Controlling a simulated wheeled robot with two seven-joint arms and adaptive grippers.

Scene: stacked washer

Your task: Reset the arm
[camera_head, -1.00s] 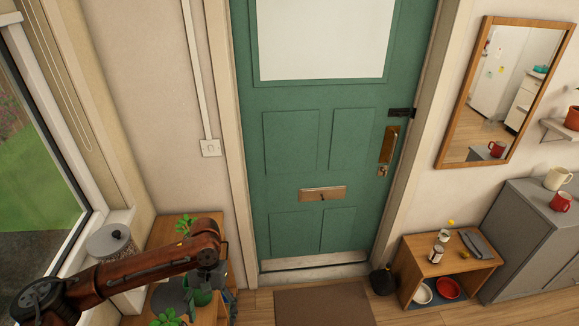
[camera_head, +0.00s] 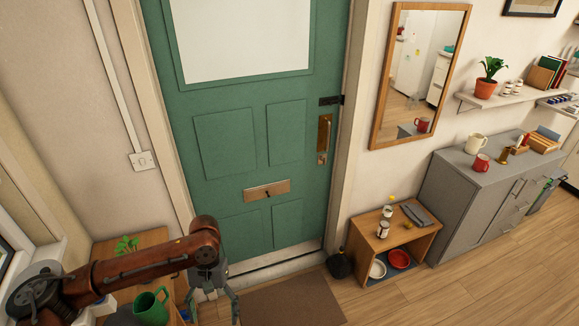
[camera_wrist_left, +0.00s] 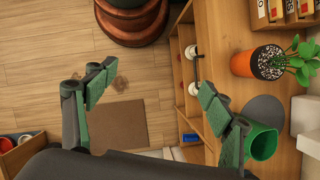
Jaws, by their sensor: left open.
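My left arm (camera_head: 130,268), reddish brown, comes in from the left in the head view. Its gripper (camera_head: 212,300) hangs down at the end, over the floor in front of the green door. In the left wrist view the two green-padded fingers of the left gripper (camera_wrist_left: 155,95) stand wide apart with nothing between them. Wood floor and a brown doormat show beyond them. My right gripper is in neither current view.
A wooden shelf unit with a green mug (camera_head: 151,305) and plants stands close to the left arm. The green door (camera_head: 250,130) is shut. A low wooden stand (camera_head: 362,238) and a grey cabinet (camera_head: 460,205) line the right wall. The floor (camera_head: 440,290) at right is clear.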

